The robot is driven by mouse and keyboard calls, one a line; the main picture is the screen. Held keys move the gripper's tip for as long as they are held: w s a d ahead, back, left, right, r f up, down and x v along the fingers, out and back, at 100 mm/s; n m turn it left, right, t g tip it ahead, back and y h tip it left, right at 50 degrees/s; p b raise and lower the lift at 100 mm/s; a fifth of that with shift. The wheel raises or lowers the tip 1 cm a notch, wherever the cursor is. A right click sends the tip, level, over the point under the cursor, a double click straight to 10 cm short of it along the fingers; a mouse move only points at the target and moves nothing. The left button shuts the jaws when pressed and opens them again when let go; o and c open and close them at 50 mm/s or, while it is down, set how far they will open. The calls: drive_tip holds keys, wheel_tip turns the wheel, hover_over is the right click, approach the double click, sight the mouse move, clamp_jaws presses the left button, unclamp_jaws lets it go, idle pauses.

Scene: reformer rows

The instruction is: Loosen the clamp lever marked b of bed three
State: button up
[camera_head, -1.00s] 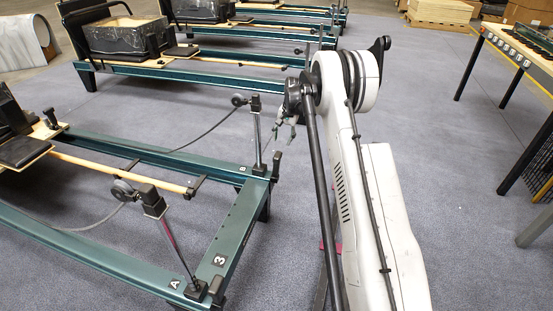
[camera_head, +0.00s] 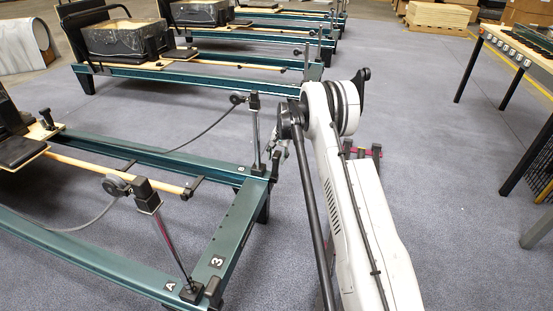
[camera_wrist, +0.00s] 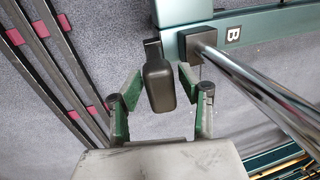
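Bed three is the nearest teal frame (camera_head: 228,235), with a "3" plate on its end rail. At its far corner, by the plate marked B (camera_wrist: 234,34), a dark clamp lever (camera_wrist: 157,84) sits at the foot of a chrome post (camera_wrist: 250,85); the lever also shows in the head view (camera_head: 275,163). My gripper (camera_wrist: 159,76) is open, its green-padded fingers on either side of the lever. I see a gap at the left finger; whether the right finger touches cannot be told. In the head view my gripper is small and partly hidden by my arm.
The post marked A with its own dark lever (camera_head: 212,290) stands at the near corner. A cord (camera_head: 205,132) hangs from the B post's pulley. More reformer beds (camera_head: 190,75) stand behind.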

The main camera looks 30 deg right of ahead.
clamp_jaws()
